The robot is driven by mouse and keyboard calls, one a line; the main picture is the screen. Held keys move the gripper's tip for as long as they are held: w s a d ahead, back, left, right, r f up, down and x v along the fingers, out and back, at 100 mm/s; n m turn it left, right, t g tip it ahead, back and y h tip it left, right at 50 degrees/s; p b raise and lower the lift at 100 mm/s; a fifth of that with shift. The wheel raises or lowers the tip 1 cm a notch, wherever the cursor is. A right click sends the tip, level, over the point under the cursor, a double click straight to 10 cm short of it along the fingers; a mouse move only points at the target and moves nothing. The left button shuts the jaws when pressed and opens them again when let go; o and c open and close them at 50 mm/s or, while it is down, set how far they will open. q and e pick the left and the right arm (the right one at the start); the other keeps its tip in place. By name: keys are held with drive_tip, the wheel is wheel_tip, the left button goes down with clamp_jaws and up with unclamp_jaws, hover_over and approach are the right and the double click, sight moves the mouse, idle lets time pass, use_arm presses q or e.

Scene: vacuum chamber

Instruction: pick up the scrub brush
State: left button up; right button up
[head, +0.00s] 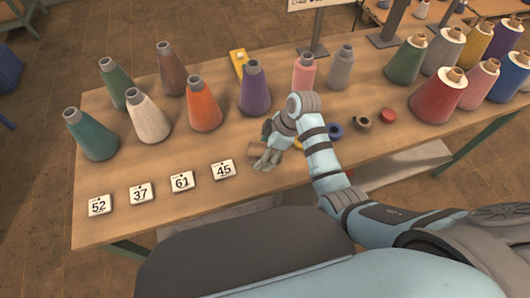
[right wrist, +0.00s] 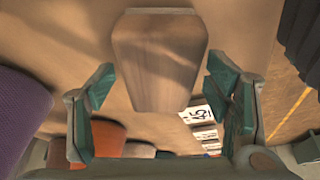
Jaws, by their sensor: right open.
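A brown wooden block, seemingly the scrub brush (right wrist: 160,60), lies on the table in the right wrist view, with wood grain on top. No bristles show. It also shows in the head view (head: 256,149), partly hidden by my right gripper. My right gripper (head: 267,160) is over the table near its front edge, at the block. In the right wrist view its two green fingers (right wrist: 160,88) are spread wide, one to each side of the block's near end, with gaps on both sides. My left gripper is not in view.
On the table (head: 190,150), thread cones stand behind and to the left, including an orange one (head: 203,105) and a purple one (head: 255,90). Number cards (head: 182,181) line the front edge. A blue ring (head: 335,131) and a red cap (head: 388,115) lie right of my forearm.

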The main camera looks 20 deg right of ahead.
drive_tip(key=shift+f, duration=0.2)
idle(0.5)
drive_tip(key=c, duration=1.4)
drive_tip(key=shift+r, duration=0.1)
drive_tip(key=shift+c, duration=0.2)
wheel_tip(320, 180, up, 21)
drive_tip(key=p, duration=1)
drive_tip(key=shift+f+p, duration=0.2)
drive_tip(key=shift+p, duration=0.2)
drive_tip(key=shift+f, duration=0.1)
